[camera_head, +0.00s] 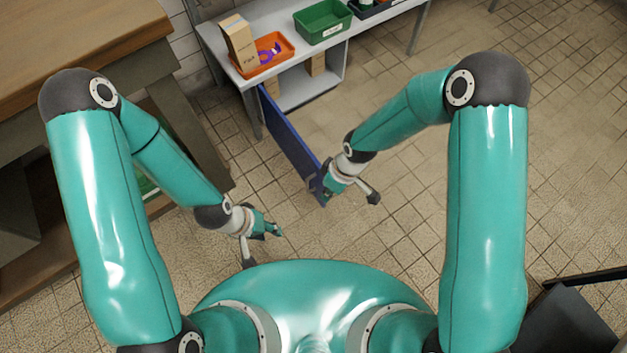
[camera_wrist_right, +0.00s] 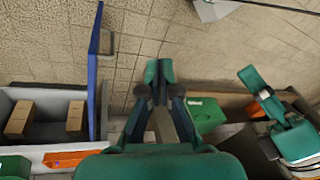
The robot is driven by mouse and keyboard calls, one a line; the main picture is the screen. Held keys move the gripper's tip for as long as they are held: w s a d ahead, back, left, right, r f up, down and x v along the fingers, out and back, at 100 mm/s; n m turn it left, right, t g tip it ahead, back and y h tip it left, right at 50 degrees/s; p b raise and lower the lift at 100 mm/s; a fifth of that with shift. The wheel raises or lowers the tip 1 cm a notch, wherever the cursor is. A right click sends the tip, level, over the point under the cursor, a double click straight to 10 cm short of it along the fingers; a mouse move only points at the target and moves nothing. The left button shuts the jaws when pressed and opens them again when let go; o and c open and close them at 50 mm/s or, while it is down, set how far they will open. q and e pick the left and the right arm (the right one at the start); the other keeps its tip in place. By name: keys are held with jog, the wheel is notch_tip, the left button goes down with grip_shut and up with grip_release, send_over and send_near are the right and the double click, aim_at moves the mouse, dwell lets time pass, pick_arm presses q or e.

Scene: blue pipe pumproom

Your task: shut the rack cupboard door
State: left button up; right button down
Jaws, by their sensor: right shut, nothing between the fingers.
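The rack cupboard door (camera_head: 290,140) is a blue panel standing open, swung out from the grey rack cupboard (camera_head: 290,38). In the right wrist view the door (camera_wrist_right: 95,70) appears edge-on, with a grey handle (camera_wrist_right: 107,46) on its right face. My right gripper (camera_head: 324,196) overlaps the door's free near end in the head view. In the wrist view the right gripper (camera_wrist_right: 158,72) is shut and empty, right of the door and handle with a gap in the picture. My left gripper (camera_head: 276,229) is left of the door's near end; its finger opening is unclear.
On the rack top are a cardboard box (camera_head: 238,42), an orange tray (camera_head: 270,52) and a green bin (camera_head: 322,20). Small boxes (camera_wrist_right: 20,118) stand inside the cupboard. A wooden-topped bench (camera_head: 80,35) is at left. The tiled floor right of the door is clear.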

jog(key=w+a+f+n+t+h+b, duration=0.3)
jog(key=w+a+f+n+h+b, duration=0.2)
jog(key=w+a+n+b, duration=0.7)
pick_arm(q)
notch_tip(320, 180, down, 23)
jog(key=b, duration=0.8)
jog(key=shift+f, duration=0.2)
pick_arm(e)
jog(key=w+d+f+n, duration=0.1)
jog(key=d+f, duration=0.7)
jog(key=f, duration=0.1)
jog(key=shift+w+f, duration=0.2)
jog(key=shift+w, duration=0.2)
